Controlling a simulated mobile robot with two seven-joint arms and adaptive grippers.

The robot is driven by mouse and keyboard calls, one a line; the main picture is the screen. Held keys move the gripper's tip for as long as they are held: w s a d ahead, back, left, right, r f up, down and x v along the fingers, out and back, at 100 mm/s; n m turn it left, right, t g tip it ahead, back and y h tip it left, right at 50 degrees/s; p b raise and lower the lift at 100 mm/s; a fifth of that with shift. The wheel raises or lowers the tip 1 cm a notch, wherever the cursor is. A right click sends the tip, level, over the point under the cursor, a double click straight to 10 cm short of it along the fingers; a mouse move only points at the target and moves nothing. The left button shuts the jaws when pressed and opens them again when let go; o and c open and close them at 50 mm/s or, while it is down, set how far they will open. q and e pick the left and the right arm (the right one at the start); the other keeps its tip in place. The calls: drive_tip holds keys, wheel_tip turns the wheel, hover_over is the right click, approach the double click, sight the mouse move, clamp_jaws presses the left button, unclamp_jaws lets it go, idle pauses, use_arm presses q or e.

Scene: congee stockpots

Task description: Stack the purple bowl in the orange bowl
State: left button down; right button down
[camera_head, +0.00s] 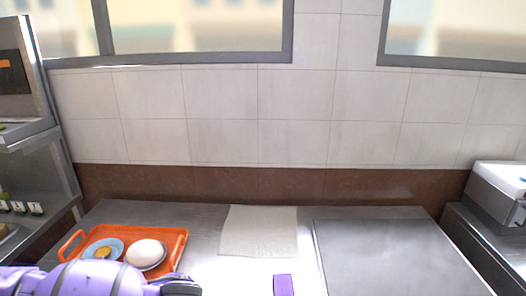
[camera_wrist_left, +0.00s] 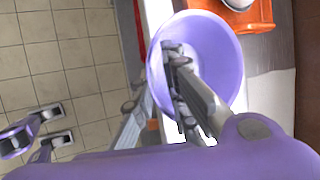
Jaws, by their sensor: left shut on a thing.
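The purple bowl (camera_wrist_left: 222,55) shows in the left wrist view with its hollow side facing the camera. My left gripper (camera_wrist_left: 172,62) is shut on its near-left rim, one finger crossing the bowl's inside. In the head view my left arm comes in at the bottom left, and the left gripper (camera_head: 176,287) is beside the front of the orange tray; the bowl is hidden there. I cannot make out an orange bowl for certain. My right gripper (camera_wrist_left: 57,127) appears small at the lower left of the wrist view, fingers apart, above the floor.
The orange tray (camera_head: 172,240) holds a blue dish (camera_head: 91,249) with orange food and a white bowl (camera_head: 146,254). A pale cloth (camera_head: 259,232) lies mid-counter; a flat grey panel (camera_head: 380,256) is to the right. A small purple patch at the bottom edge is unclear.

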use_arm(q)
drive_tip(key=s+d+n+g+y, duration=0.25)
drive_tip(key=s+n+g, duration=0.55)
drive_tip(key=n, duration=0.5)
drive_tip(key=w+d+r+n+g+h+p, duration=0.1)
drive_tip(key=d+r+n, duration=0.1)
drive_tip(key=r, duration=1)
drive_tip(key=shift+d+r+n, duration=0.2)
drive_tip(key=shift+d+n, duration=0.2)
drive_tip(key=shift+d, duration=0.25)
drive_tip(key=shift+w, duration=0.1)
drive_tip(key=shift+w+r, duration=0.1)
